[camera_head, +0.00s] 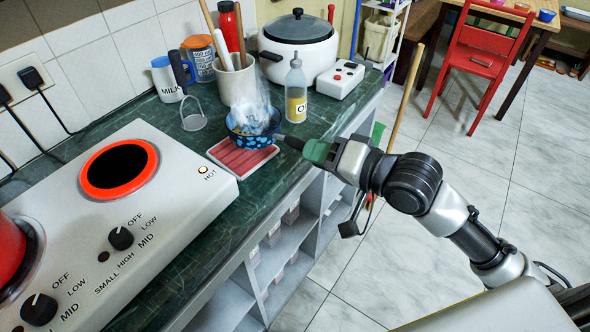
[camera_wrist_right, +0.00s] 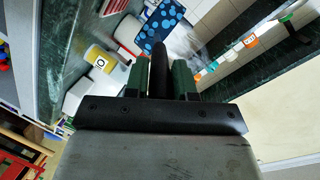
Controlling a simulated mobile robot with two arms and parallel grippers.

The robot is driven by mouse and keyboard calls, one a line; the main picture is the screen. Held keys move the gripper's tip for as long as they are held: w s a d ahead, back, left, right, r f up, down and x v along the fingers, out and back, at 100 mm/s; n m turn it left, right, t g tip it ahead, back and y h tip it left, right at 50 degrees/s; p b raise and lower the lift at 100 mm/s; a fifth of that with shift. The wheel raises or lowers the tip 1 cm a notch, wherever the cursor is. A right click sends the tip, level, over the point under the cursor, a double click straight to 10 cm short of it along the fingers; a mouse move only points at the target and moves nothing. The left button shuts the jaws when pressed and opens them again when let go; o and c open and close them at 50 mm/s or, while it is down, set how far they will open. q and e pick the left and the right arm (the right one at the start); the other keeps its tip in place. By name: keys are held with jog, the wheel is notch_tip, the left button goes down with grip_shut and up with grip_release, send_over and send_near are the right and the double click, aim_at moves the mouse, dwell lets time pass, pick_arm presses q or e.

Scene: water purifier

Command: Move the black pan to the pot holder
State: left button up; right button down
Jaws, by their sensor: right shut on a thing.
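A steaming pan (camera_head: 262,139) has a blue dotted outside and a black handle; its inside holds light-coloured food. It is over the far part of the red striped pot holder (camera_head: 238,163); I cannot tell whether it touches it. My right gripper (camera_head: 318,151) is shut on the handle, coming from the right over the counter edge. In the right wrist view the handle (camera_wrist_right: 160,65) stands between the green fingers of my gripper (camera_wrist_right: 160,83), with the dotted pan (camera_wrist_right: 168,20) beyond. My left gripper is not in view.
A stove (camera_head: 185,185) with a glowing red burner (camera_head: 118,168) is left of the pot holder. An oil bottle (camera_head: 296,97), a utensil holder (camera_head: 238,80) and a white cooker (camera_head: 299,50) stand close behind the pan. The counter's front edge is near.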

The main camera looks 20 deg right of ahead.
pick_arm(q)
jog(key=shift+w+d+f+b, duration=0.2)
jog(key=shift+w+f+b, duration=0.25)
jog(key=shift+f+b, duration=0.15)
pick_arm(e)
jog(key=w+a+f, duration=0.3)
jog(key=f, duration=0.3)
jog(key=shift+w+f, duration=0.2)
jog(key=shift+f, duration=0.3)
jog(key=c, duration=0.9)
grip_release()
jog(key=shift+c, duration=0.2)
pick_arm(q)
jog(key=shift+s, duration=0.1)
pick_arm(e)
jog(key=v, duration=1.2)
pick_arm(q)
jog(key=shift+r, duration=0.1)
